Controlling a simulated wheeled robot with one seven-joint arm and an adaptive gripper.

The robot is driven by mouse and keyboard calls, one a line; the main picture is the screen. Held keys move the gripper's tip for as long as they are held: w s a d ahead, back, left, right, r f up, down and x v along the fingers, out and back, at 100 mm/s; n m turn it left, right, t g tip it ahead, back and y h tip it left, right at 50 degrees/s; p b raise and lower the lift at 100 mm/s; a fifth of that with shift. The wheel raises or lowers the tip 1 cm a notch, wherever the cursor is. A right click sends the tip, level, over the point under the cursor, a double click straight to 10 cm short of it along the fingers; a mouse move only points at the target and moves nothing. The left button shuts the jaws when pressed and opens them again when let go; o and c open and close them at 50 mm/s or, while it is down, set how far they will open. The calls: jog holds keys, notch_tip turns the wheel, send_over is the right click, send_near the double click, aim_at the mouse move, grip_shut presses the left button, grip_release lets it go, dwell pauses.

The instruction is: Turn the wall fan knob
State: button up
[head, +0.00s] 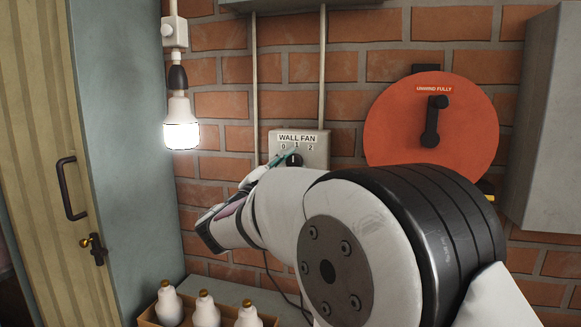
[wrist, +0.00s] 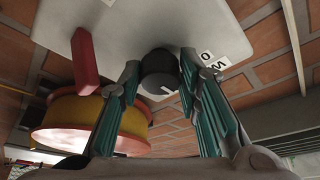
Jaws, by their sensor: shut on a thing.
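The wall fan box (head: 315,150) is a pale grey box on the brick wall, labelled "WALL FAN" with marks 0, 1 and 2. Its black knob (head: 294,159) sits below the marks; part of it is hidden by my gripper (head: 281,160), and I cannot read its setting surely. In the wrist view the round dark knob (wrist: 159,72) lies between the tips of my two teal-padded fingers. The gripper is shut on the knob. The box's pale face (wrist: 140,25) fills the top of that view.
A red-orange disc (head: 400,125) marked "UNWIND FULLY" with a black handle (head: 432,120) is right of the box. A lit bulb (head: 181,125) hangs to the left. A grey cabinet (head: 548,120) is far right. A red bar (wrist: 84,60) shows beside the knob.

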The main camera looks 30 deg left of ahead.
jog(key=o, duration=1.1)
jog(key=shift+o, duration=0.2)
jog(key=shift+s+f, duration=0.1)
jog(key=v, duration=1.1)
jog(key=shift+s, duration=0.45)
